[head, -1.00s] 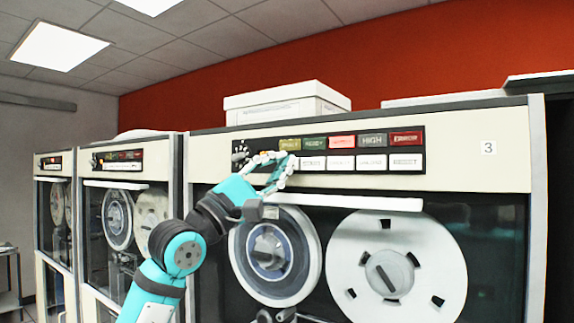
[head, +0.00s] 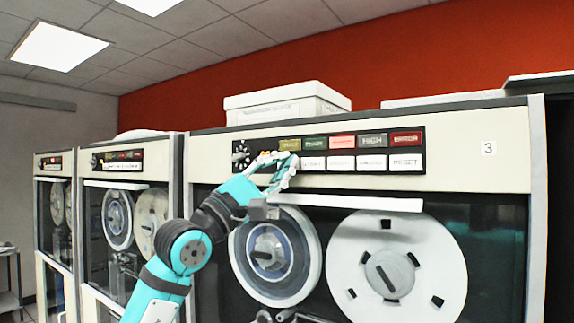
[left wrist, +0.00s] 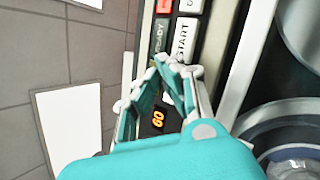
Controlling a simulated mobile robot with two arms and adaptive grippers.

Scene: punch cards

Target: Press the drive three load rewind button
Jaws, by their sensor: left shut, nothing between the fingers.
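Drive three (head: 465,155) is the large cream cabinet with a "3" label. Its black button panel (head: 432,150) holds a lower row of white buttons: START (head: 313,163), a second button (head: 341,163) whose label is too small to read, one that looks like UNLOAD (head: 372,163), and RESET (head: 406,163). My left gripper (head: 286,165) is shut and empty at the panel's left part, just left of START. In the left wrist view the shut fingertips (left wrist: 178,66) are close to the START button (left wrist: 183,42); whether they touch the panel is unclear. My right gripper is out of view.
Coloured indicator lamps, including a lit pink one (head: 342,142), sit above the buttons. A black dial (head: 241,153) is at the panel's left end. A pale ledge (head: 350,202) runs below the panel, above two tape reels (head: 415,240). More drives (head: 128,225) stand left.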

